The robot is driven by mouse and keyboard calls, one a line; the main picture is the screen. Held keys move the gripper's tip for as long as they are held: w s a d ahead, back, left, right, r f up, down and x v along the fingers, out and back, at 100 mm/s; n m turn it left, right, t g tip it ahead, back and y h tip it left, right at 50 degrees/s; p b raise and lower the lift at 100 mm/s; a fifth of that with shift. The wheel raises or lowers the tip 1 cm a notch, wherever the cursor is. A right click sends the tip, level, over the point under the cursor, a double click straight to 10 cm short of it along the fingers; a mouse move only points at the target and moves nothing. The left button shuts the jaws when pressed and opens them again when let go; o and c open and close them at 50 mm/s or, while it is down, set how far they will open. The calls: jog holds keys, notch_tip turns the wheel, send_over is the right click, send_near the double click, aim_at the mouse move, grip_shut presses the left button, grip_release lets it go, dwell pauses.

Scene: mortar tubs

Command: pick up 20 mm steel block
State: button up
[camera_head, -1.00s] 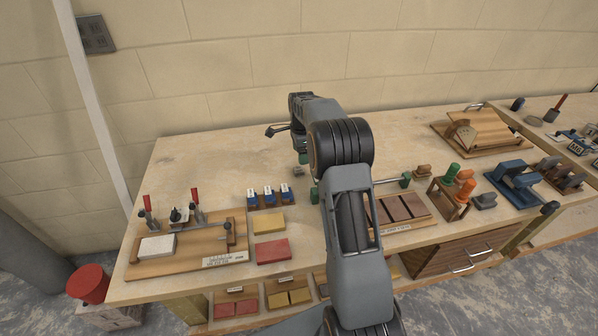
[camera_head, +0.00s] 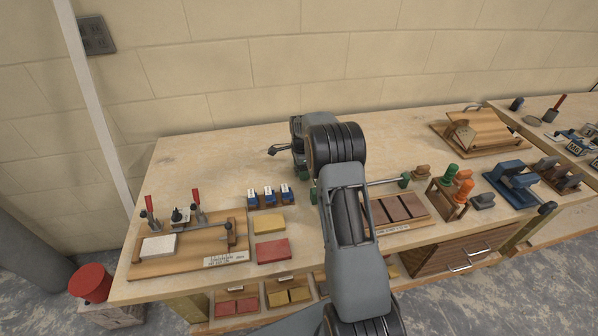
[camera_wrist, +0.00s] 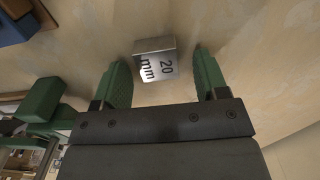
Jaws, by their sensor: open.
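The 20 mm steel block (camera_wrist: 155,62) shows in the wrist view as a small shiny metal block with "20 mm" on its face. It rests on the wooden bench top. My gripper (camera_wrist: 163,75) is open, with one green finger pad on each side of the block and a gap to both. The block lies between the fingers towards their tips. In the head view my gripper (camera_head: 306,178) is low over the bench, and my arm hides most of it. The block cannot be made out there.
Three blue-and-white pieces (camera_head: 269,196) stand left of my gripper, with a yellow block (camera_head: 269,223) and a red block (camera_head: 273,251) in front. A clamp board (camera_head: 190,262) lies further left.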

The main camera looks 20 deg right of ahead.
jog(key=c, duration=1.1)
jog(key=shift+r, duration=0.15)
